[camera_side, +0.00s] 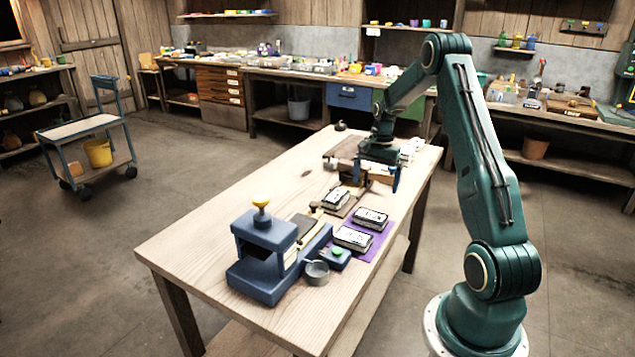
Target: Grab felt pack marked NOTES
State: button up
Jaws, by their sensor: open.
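Three small pale packs with dark edges and printed tops lie on the wooden table. One pack (337,199) lies on a brown board in front of my gripper. A second pack (370,218) and a third pack (352,238) lie on or beside a purple mat (384,236). The print is too small to read, so I cannot tell which is marked NOTES. My gripper (378,179) is open, pointing down over the far half of the table, behind the packs. Nothing shows clearly between its fingers, and my arm hides part of the area around it.
A blue press with a yellow knob (261,215) stands at the near left of the packs. A small grey cup (316,273) and a blue box with a green button (337,257) are beside it. The table's (210,240) left side is clear.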

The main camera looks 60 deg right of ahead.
aim_at(371, 215)
jog(key=shift+a+f, duration=0.2)
jog(key=shift+f, duration=1.6)
jog(key=shift+a+f, duration=0.2)
jog(key=shift+f, duration=1.55)
jog(key=shift+a+f, duration=0.2)
jog(key=shift+f, duration=1.6)
jog(key=c, duration=0.8)
